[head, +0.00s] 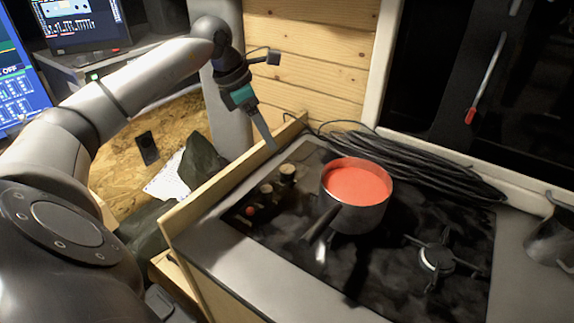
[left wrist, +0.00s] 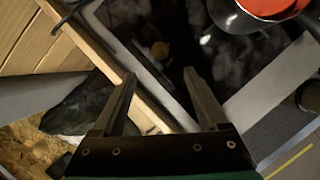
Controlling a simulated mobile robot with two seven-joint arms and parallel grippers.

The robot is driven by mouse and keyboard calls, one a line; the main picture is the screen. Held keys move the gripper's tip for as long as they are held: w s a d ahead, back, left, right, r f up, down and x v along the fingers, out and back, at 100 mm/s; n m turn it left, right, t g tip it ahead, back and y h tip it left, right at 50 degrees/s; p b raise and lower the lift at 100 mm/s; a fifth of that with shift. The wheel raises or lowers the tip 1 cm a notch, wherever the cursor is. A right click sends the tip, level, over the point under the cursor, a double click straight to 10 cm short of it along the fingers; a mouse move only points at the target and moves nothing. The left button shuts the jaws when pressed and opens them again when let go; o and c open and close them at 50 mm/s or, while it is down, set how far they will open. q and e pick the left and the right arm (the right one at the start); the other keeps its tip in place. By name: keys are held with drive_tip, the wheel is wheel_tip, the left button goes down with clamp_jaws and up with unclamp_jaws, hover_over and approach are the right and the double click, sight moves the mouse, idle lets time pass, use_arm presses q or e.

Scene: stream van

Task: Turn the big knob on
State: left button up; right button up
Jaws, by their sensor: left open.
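A row of knobs runs along the left side of the black stove (head: 390,262). The big knob (head: 287,172), pale tan, appears to be the one at the far end. A middle knob (head: 266,188) and a small reddish knob (head: 250,210) sit nearer. My left gripper (head: 271,147) points down above the far end of the row, apart from the knobs. In the left wrist view my left gripper (left wrist: 160,74) is open and empty. One tan knob (left wrist: 160,50) shows beyond its fingertips; I cannot tell which. My right gripper is not in view.
A wooden edge board (head: 225,190) rises left of the stove. Coiled black cable (head: 430,165) lies behind. A burner (head: 437,260) at right is bare.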

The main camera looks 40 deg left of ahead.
sight(287, 168)
use_arm(q)
drive_tip(key=x, duration=1.1)
drive_tip(key=shift+w+d+f+b, duration=0.1)
drive_tip(key=shift+f+b, duration=0.25)
drive_tip(key=shift+c, duration=0.2)
clamp_jaws()
